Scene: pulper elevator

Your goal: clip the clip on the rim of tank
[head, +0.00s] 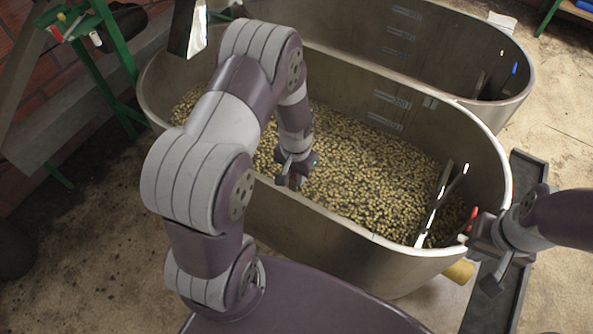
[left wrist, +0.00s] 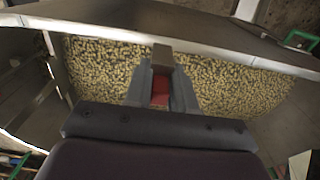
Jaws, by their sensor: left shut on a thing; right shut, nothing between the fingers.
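A metal tank (head: 340,225) full of yellowish fruit stands in the middle of the head view. My left gripper (head: 291,178) is over its near side, inside the near rim in the picture. It is shut on a small red clip (left wrist: 160,92), which shows best between the fingers in the left wrist view. Past the fingertips, a brownish block (left wrist: 162,55) overlaps the tank rim (left wrist: 215,55); I cannot tell whether it touches the rim. My right gripper (head: 492,280) is shut and empty beside the tank's right end.
A second metal tank (head: 450,45) stands behind. Pale bars (head: 435,205) stand inside the front tank's right end, with a small red piece (head: 471,217) by my right gripper. A green frame (head: 115,50) stands at the left. A dark channel (head: 525,180) runs along the right.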

